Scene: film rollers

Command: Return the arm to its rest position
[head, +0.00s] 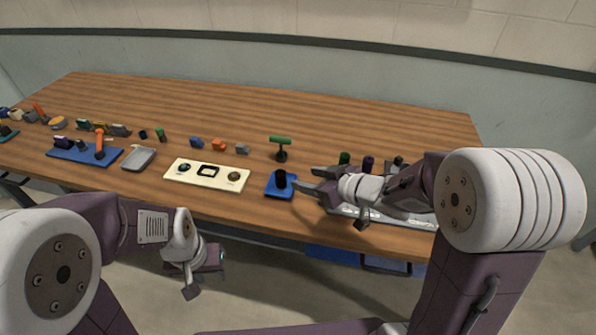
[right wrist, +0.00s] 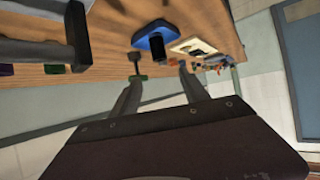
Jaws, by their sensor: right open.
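My right gripper (head: 308,180) is over the table's front part, just right of a blue base with a black cylinder (head: 280,187). Its two fingers are apart with nothing between them, as the right wrist view (right wrist: 159,75) also shows. A green roller on a black stand (head: 280,141) stands behind the blue base, clear of the gripper. My left gripper (head: 192,275) hangs in front of the table, below its front edge. I see nothing held there, but its fingers are too unclear to judge.
The wooden table (head: 300,105) has a clear back half. A cream panel (head: 207,175), a grey tray (head: 138,158) and a blue board with an orange part (head: 85,152) line the front. A grey tray with dark rollers (head: 368,163) is partly hidden by my right arm.

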